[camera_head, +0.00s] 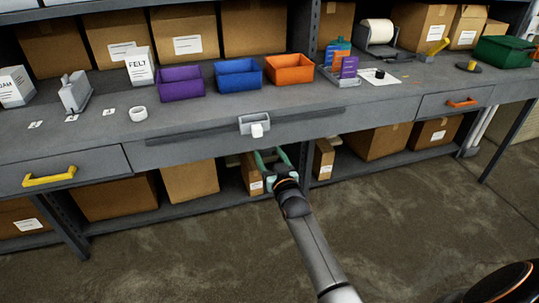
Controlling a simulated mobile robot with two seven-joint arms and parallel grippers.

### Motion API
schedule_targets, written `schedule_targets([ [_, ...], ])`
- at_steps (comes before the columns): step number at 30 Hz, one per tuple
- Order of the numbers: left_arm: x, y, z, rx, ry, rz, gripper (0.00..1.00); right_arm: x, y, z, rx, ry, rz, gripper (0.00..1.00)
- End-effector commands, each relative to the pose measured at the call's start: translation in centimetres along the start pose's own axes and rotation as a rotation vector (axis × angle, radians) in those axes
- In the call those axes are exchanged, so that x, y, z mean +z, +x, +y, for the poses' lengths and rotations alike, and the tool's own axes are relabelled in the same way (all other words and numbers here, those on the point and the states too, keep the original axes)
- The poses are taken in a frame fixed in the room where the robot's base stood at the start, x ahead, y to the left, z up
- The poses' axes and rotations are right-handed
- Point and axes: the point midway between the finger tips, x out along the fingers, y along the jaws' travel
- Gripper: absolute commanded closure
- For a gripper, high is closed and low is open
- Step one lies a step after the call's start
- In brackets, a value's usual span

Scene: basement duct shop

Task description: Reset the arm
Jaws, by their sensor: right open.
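My right arm (318,255) reaches up from the bottom of the head view. Its right gripper (270,157) is open in front of the workbench, below the front edge of the top. The greenish fingers are spread apart, and I see nothing held between them. Cardboard boxes on the lower shelf stand behind and beside the gripper; I cannot tell whether it touches any. My left gripper is not in view.
The workbench top (205,118) carries purple (180,83), blue (238,80) and orange (289,68) bins. A small grey holder (254,124) sits on its front edge above my gripper. Drawers have yellow (49,177) and orange (462,102) handles. The concrete floor (420,215) is clear.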

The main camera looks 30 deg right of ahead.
Motion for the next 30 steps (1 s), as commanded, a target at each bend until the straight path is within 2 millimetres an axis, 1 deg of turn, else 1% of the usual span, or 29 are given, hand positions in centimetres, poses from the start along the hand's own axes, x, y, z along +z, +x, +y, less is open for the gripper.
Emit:
schedule_targets([
  [17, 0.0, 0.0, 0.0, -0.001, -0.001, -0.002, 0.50, 0.0, 0.0, 0.0, -0.001, -0.001, 0.000, 0.30],
  [20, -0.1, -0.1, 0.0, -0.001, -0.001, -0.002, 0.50, 0.7, -0.7, -0.1, -0.008, -0.009, -0.018, 0.30],
  [23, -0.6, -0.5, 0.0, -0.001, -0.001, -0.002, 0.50, 2.7, -2.9, -0.6, -0.034, -0.035, -0.072, 0.30],
  [25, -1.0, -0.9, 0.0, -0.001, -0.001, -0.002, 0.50, 4.9, -5.5, -1.3, -0.066, -0.060, -0.133, 0.30],
  [26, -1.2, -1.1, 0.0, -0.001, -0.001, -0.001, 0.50, 5.9, -6.9, -1.7, -0.083, -0.070, -0.165, 0.30],
  [27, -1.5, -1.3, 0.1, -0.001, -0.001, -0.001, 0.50, 7.3, -8.9, -2.2, -0.108, -0.083, -0.209, 0.30],
  [29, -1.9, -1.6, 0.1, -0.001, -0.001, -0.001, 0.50, 9.3, -12.1, -3.0, -0.148, -0.102, -0.277, 0.30],
  [30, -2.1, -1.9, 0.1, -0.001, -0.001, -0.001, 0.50, 10.5, -14.4, -3.6, -0.174, -0.110, -0.323, 0.30],
])
